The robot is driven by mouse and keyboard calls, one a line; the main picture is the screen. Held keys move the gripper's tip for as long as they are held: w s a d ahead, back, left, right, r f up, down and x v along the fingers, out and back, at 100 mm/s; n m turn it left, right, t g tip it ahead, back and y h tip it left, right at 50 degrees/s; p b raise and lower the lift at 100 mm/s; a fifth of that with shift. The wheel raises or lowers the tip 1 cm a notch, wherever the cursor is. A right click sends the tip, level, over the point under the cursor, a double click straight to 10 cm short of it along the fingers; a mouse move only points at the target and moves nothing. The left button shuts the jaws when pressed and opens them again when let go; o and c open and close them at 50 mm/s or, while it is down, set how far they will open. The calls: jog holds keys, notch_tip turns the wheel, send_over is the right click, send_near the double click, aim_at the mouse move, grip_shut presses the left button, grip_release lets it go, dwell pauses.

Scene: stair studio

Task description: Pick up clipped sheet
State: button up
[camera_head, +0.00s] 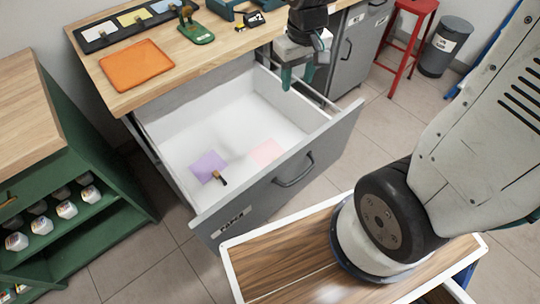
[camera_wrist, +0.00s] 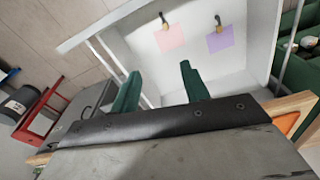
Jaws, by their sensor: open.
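A purple sheet (camera_head: 207,165) and a pink sheet (camera_head: 266,151) lie on the floor of the open white drawer (camera_head: 160,125). In the wrist view the purple sheet (camera_wrist: 220,40) and the pink sheet (camera_wrist: 169,38) each have a dark clip with a tan part at one edge. The purple sheet's clip (camera_head: 219,178) also shows in the head view; the pink sheet's clip cannot be made out there. My gripper (camera_head: 297,78) is open and empty, above the drawer's right side, apart from both sheets. Its green fingers (camera_wrist: 157,84) show in the wrist view.
The drawer's grey front (camera_head: 300,160) and raised walls surround the sheets. The wooden worktop (camera_head: 200,62) above holds an orange tray (camera_head: 136,66) and several tools. A green shelf unit (camera_head: 90,190) stands left; a red stool (camera_head: 405,45) and grey bin (camera_head: 444,47) stand right.

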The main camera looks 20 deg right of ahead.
send_over(272, 156)
jog(key=s+d, duration=0.2)
jog(key=s, duration=0.1)
notch_tip(272, 156, down, 16)
jog(key=shift+n+g, duration=0.4)
jog(key=shift+n, duration=0.5)
jog(key=f, duration=1.1)
jog(key=a+f, duration=0.1)
jog(key=f, duration=0.4)
jog(key=shift+s+a+f, duration=0.1)
jog(key=shift+f, duration=0.1)
notch_tip(272, 156, down, 8)
jog(key=shift+a+f, duration=0.1)
jog(key=shift+a, duration=0.05)
jog(key=shift+c, duration=0.3)
grip_shut()
